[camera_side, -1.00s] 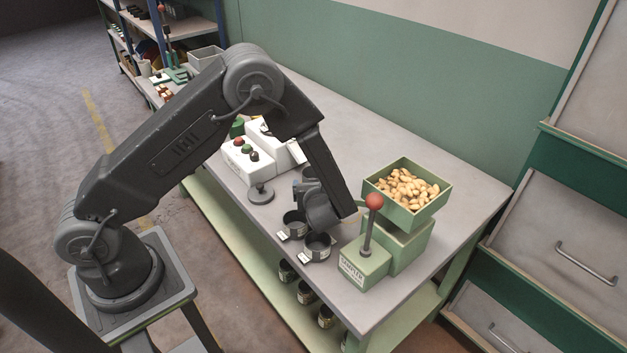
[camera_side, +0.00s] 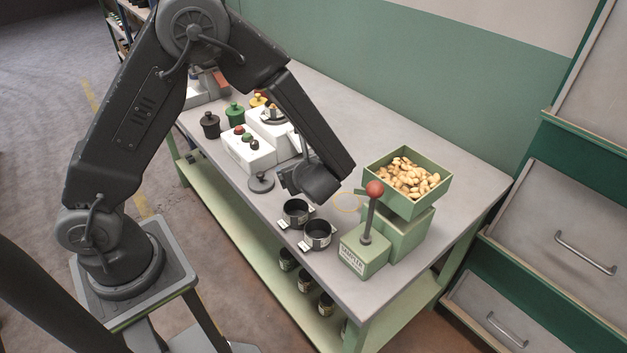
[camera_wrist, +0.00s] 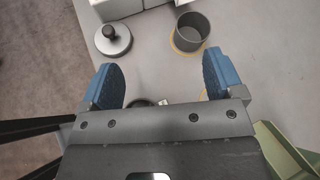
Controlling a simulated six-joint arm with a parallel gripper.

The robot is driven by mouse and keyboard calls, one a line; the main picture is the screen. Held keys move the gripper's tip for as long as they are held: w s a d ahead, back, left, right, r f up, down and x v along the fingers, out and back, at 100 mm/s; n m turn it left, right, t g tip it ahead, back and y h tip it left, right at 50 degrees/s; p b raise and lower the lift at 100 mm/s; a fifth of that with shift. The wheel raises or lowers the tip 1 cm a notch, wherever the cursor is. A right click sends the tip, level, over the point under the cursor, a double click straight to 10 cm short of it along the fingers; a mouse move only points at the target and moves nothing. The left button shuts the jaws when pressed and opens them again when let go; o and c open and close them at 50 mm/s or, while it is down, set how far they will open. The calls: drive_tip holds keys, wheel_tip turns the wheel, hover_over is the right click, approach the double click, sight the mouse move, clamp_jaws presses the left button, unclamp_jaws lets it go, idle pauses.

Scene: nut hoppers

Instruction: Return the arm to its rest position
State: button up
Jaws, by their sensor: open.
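My gripper (camera_side: 290,182) is raised above the bench, beside and behind two dark cups, with its fingers partly hidden by the wrist in the side view. In the wrist view its two blue-padded fingers (camera_wrist: 163,82) are wide apart with nothing between them. The two labelled cups, one nearer the arm (camera_side: 296,213) and one nearer the sampler (camera_side: 317,234), stand upright on the bench (camera_side: 420,290). A grey cup (camera_wrist: 190,32) stands on a yellow ring in the wrist view. My upper arm is raised and bent at the elbow.
A green sampler (camera_side: 365,255) with a red-knobbed lever carries a hopper (camera_side: 412,205) of nuts at the right. A white scale and button box (camera_side: 248,150) and a dark knobbed weight (camera_side: 261,182) sit left of my gripper. An empty yellow ring (camera_side: 347,203) marks the bench.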

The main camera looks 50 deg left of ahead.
drive_tip(key=s+d+r+n+h, duration=0.2)
drive_tip(key=s+r+n+h, duration=0.3)
drive_tip(key=s+r+n, duration=0.4)
drive_tip(key=s+d+r+n+h, duration=0.3)
drive_tip(key=s+r+n+h, duration=0.3)
drive_tip(key=s+r+n, duration=0.4)
drive_tip(key=shift+d+r+n+t, duration=0.3)
drive_tip(key=shift+d+r+n, duration=0.05)
drive_tip(key=shift+n, duration=0.25)
